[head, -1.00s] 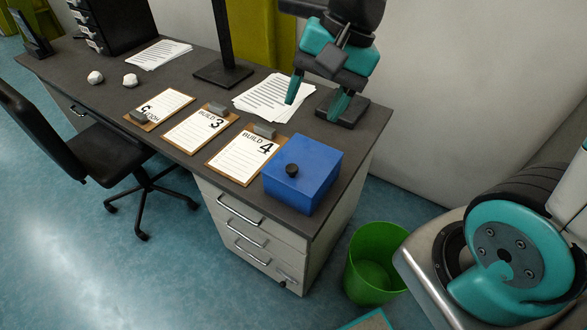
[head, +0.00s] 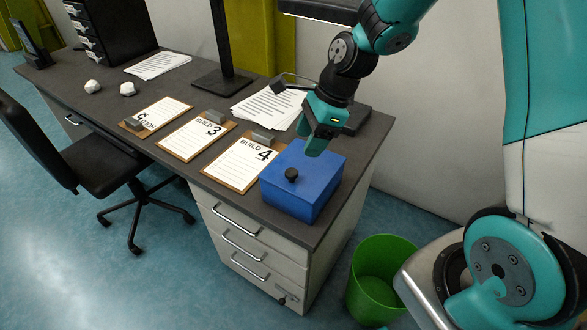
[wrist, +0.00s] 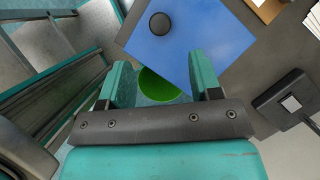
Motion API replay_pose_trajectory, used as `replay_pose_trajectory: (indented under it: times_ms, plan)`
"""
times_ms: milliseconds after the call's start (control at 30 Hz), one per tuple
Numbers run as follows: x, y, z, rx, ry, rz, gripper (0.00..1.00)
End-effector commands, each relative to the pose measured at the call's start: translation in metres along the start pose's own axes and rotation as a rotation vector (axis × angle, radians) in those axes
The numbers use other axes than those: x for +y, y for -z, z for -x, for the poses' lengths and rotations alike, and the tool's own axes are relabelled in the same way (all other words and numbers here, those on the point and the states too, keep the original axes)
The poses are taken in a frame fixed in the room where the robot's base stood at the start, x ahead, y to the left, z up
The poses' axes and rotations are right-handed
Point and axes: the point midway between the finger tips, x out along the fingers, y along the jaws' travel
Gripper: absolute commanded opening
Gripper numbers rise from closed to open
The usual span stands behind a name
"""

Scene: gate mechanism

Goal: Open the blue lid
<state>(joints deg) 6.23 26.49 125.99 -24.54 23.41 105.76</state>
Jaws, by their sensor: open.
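A blue box with a flat blue lid (head: 303,169) sits at the near right corner of the desk. A round black knob (head: 292,175) stands on the lid, toward its near left side. The lid looks closed. My gripper (head: 309,142) is above the box's far edge in the head view, empty and apart from the knob. In the wrist view, my gripper (wrist: 160,80) shows two teal fingers spread apart. The lid (wrist: 190,45) and the knob (wrist: 160,23) lie beyond the fingertips, with the knob near the top.
Several clipboards, including one marked BUILD 4 (head: 240,163), lie left of the box on the dark desk (head: 150,90). Papers (head: 268,106) and a lamp base lie behind. A green bin (head: 378,280) stands on the floor right of the desk. A black chair (head: 100,150) is at left.

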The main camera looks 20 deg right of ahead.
Motion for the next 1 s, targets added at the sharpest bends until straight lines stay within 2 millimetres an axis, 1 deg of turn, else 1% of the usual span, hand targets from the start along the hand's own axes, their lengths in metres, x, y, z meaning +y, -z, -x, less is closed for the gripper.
replay_pose_trajectory:
  times_ms: [33,200,300,400,500,600,833,867,900,967,1000]
  plan:
    - [0.001,0.001,-0.014,0.001,-0.006,0.0,0.58]
    - [0.001,0.0,-0.051,0.001,-0.006,0.001,0.58]
    - [0.001,0.0,-0.067,0.001,-0.004,0.001,0.58]
    - [0.001,0.0,-0.08,0.001,-0.002,0.001,0.58]
    - [0.0,0.0,-0.087,0.001,-0.001,0.001,0.58]
    - [0.0,0.0,-0.09,0.0,0.001,0.001,0.58]
    - [0.0,0.0,-0.09,0.0,0.001,0.001,0.58]
    - [0.0,0.0,-0.09,0.0,0.001,0.001,0.56]
    - [0.0,0.0,-0.09,0.0,0.001,0.001,0.47]
    - [0.0,0.0,-0.09,0.0,0.001,0.001,0.33]
    - [0.0,0.0,-0.09,0.0,0.0,0.001,0.24]
